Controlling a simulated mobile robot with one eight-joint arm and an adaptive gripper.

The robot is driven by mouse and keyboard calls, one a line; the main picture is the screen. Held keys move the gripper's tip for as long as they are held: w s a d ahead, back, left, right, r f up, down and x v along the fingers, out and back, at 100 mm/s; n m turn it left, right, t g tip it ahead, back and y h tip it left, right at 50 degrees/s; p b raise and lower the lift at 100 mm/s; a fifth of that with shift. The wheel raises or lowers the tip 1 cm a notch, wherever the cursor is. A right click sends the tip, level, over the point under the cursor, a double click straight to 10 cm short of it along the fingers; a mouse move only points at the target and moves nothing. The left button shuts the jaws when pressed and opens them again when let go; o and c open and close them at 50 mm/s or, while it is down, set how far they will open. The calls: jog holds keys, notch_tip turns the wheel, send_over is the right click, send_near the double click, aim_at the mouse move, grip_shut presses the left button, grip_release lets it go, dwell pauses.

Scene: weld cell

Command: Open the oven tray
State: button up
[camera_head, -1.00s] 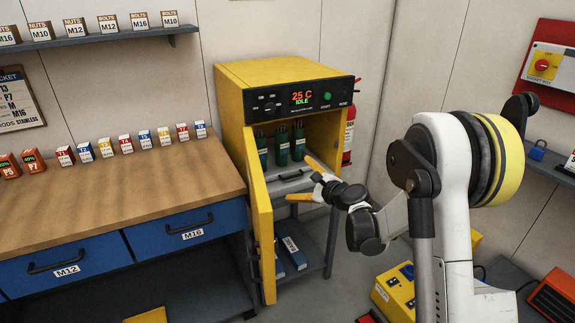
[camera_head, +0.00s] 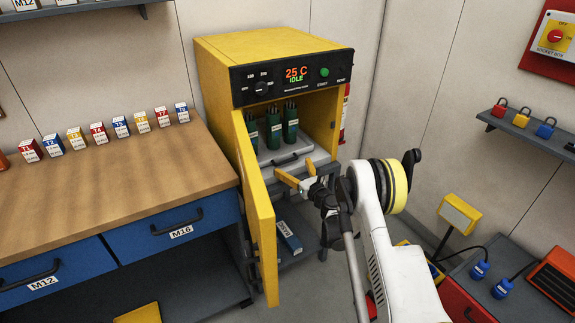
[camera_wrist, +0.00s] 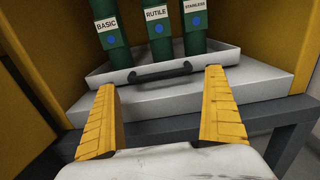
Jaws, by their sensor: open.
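The yellow oven (camera_head: 270,55) stands with its door (camera_head: 256,215) swung open to the left. Its pale tray (camera_head: 275,153) sits inside and has a dark handle (camera_head: 291,157) on its front. In the wrist view the tray (camera_wrist: 235,83) and handle (camera_wrist: 160,72) lie just beyond my fingertips. Three green canisters stand on the tray, labelled BASIC (camera_wrist: 109,30), RUTILE (camera_wrist: 157,25) and STAINLESS (camera_wrist: 195,30). My gripper (camera_head: 297,176) is open in front of the tray. Its yellow fingers (camera_wrist: 162,95) are apart, either side of the handle and short of it, with nothing between them.
The open door stands left of my gripper. A wooden workbench (camera_head: 110,185) with blue drawers is further left. A dark stand (camera_wrist: 270,130) supports the oven, with a blue box (camera_head: 289,237) on its lower shelf. A shelf with padlocks (camera_head: 520,120) is on the right wall.

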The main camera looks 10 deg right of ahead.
aim_at(288, 162)
jog(key=b+x, duration=0.1)
jog(key=x, duration=0.3)
jog(key=c, duration=1.1)
jog(key=shift+c, duration=0.3)
jog(key=shift+s, duration=0.1)
